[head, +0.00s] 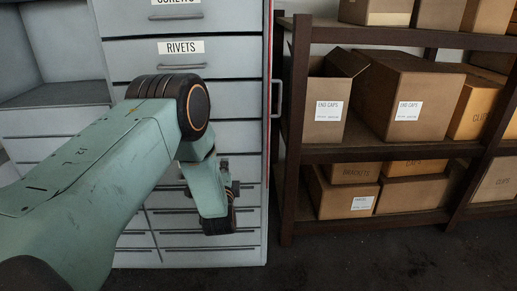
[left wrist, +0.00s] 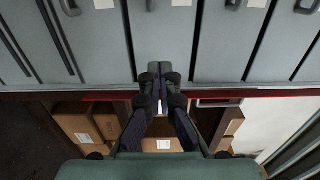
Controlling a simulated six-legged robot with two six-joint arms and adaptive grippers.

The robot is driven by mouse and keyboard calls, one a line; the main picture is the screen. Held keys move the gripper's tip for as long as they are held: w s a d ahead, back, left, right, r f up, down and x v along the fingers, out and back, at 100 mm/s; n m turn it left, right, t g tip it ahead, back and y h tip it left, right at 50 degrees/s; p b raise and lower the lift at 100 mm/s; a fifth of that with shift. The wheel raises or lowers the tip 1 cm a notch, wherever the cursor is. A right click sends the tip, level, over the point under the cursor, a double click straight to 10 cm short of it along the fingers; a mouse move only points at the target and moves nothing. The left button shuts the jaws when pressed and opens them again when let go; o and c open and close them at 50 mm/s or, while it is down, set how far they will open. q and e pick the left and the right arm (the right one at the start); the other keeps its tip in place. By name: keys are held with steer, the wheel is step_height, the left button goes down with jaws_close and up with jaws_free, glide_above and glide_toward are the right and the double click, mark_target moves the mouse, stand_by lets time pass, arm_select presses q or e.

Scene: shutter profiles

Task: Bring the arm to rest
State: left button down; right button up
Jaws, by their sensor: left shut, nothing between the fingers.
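My left arm comes in from the left in the head view, large and green, and bends down in front of a grey drawer cabinet (head: 235,140). Its wrist end hangs low before the lower drawers, and the fingers are mostly hidden there. In the left wrist view my left gripper (left wrist: 160,70) is shut, its two dark fingertips together with nothing between them. Grey drawer fronts (left wrist: 215,40) lie beyond the tips; whether the tips touch them I cannot tell. My right gripper is not in view.
A dark shelf rack (head: 385,153) stands right of the cabinet. It holds several cardboard boxes, including an open END CAPS box (head: 325,85). A RIVETS label (head: 181,47) marks an upper drawer. The dark floor (head: 390,255) before the rack is clear.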

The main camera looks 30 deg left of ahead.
arm_select(q)
steer(key=shift+f, duration=0.1)
steer(key=s+d+f+n+g+h, duration=0.35)
steer(key=s+d+f+n, duration=0.2)
steer(key=s+f, duration=0.3)
steer(key=s+d+f+n+g+h, duration=0.35)
steer(key=s+d+f+n, duration=0.2)
steer(key=s+f, duration=0.3)
steer(key=s+d+f+g+h, duration=0.1)
steer(key=s+d+g, duration=0.3)
steer(key=s, duration=0.9)
steer(key=s+d+n+g+h, duration=0.1)
steer(key=s+d+g, duration=0.3)
steer(key=s, duration=0.9)
steer(key=shift+s+d+f, duration=0.25)
steer(key=shift+d+f, duration=0.15)
steer(key=shift+d, duration=0.2)
steer(key=shift+w, duration=0.1)
